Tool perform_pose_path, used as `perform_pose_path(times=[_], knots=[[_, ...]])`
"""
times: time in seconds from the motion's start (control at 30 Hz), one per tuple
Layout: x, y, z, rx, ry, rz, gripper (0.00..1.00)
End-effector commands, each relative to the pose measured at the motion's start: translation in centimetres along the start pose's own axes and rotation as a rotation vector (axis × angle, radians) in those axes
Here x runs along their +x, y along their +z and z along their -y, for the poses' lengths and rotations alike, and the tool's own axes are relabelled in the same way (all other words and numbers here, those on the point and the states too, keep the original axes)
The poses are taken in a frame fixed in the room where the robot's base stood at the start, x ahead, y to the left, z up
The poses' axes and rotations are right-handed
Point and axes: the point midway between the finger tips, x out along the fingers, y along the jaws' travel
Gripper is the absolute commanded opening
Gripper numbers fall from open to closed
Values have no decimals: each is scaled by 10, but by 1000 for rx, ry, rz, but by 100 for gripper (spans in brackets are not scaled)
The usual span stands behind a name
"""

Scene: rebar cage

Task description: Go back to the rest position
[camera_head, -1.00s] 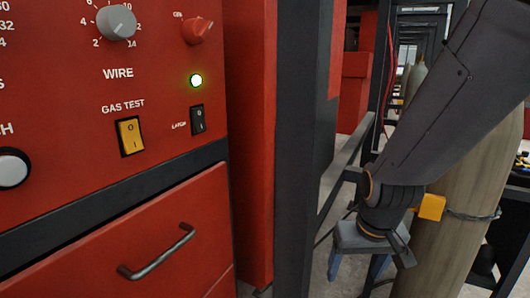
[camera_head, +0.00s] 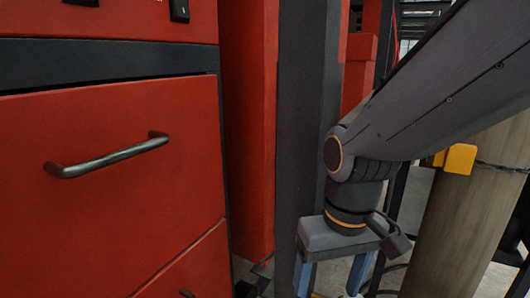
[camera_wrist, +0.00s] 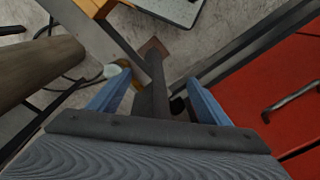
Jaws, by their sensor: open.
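My gripper (camera_head: 333,278) hangs pointing down at the lower middle of the head view, right of the red cabinet and in front of the dark post. Its two blue fingers are apart, with nothing held between them. In the wrist view my gripper (camera_wrist: 158,84) shows both blue fingers spread, with the foot of a dark post and the floor beyond. The lower part of the fingers is cut off by the frame edge in the head view.
A red cabinet (camera_head: 110,195) with drawer handles (camera_head: 108,158) fills the left. A dark upright post (camera_head: 302,120) stands close behind my gripper. A tan cylinder (camera_head: 465,215) with a yellow block (camera_head: 460,158) stands at right. Grey floor shows in the wrist view (camera_wrist: 235,30).

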Motion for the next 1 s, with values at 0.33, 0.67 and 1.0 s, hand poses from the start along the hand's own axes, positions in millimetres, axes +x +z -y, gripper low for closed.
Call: perform_pose_path(times=[0.33,0.67,1.0], knots=[[22,8,13,-41,-11,31,71],[6,10,6,-15,-5,39,71],[-19,10,-11,46,8,40,71]])
